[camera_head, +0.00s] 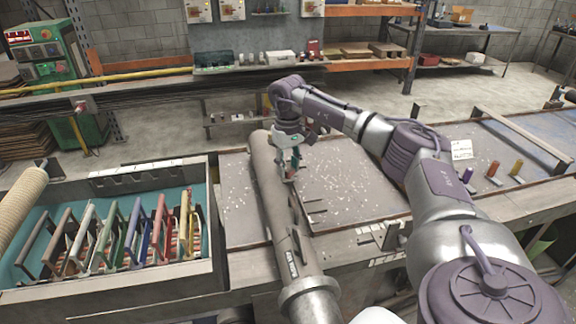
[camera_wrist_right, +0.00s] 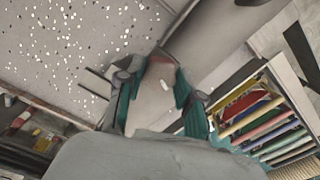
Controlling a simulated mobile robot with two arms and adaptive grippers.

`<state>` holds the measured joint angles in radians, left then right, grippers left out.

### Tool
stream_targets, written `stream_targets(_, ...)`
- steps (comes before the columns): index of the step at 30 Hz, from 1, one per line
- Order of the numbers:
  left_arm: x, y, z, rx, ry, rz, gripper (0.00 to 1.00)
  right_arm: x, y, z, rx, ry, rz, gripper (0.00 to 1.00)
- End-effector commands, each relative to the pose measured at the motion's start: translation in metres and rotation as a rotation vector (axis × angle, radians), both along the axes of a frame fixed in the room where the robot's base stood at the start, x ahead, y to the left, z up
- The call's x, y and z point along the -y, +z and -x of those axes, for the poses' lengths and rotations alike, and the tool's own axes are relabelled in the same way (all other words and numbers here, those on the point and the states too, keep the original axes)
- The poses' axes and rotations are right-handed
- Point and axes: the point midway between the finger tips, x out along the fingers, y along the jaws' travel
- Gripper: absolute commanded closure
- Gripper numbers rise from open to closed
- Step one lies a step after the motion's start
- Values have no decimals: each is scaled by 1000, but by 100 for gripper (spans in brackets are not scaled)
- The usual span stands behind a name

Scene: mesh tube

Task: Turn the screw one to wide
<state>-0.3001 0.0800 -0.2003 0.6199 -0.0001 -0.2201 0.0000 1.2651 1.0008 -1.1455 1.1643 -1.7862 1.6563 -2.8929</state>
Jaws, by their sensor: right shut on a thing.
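A long grey tube (camera_head: 270,205) lies lengthwise on the workbench, with a flanged near end and a dark label on its side. My right gripper (camera_head: 292,172) reaches down to the right side of the tube near its far part. It is shut on a small part there, apparently the screw, which is mostly hidden by the fingers. In the right wrist view, the two teal-edged fingers (camera_wrist_right: 158,100) stand either side of a pale surface with a reddish patch at its top. The tube (camera_wrist_right: 205,42) shows beyond them. My left gripper is not in view.
A metal crate (camera_head: 112,184) with several coloured handles stands left of the tube. A speckled metal plate (camera_head: 350,190) lies right of the tube, mostly bare. Small coloured pegs (camera_head: 492,168) stand farther right. A shelf with boxes (camera_head: 270,58) is at the back.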

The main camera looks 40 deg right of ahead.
Motion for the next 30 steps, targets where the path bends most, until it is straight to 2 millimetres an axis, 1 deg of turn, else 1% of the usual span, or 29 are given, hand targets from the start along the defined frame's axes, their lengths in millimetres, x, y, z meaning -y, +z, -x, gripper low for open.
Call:
stream_targets(6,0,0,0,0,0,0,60,1,1,-1,4,50,0,99)
stream_targets(20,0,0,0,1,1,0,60,1,1,-1,4,61,0,99)
stream_targets(21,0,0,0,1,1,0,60,1,1,-1,4,61,0,59)
stream_targets(23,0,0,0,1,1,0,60,1,1,-1,3,61,0,49)
stream_targets(24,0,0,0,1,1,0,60,1,1,-1,3,61,0,42)
stream_targets(25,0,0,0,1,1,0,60,1,1,0,3,61,0,39)
stream_targets(30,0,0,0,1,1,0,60,0,0,0,1,61,0,39)
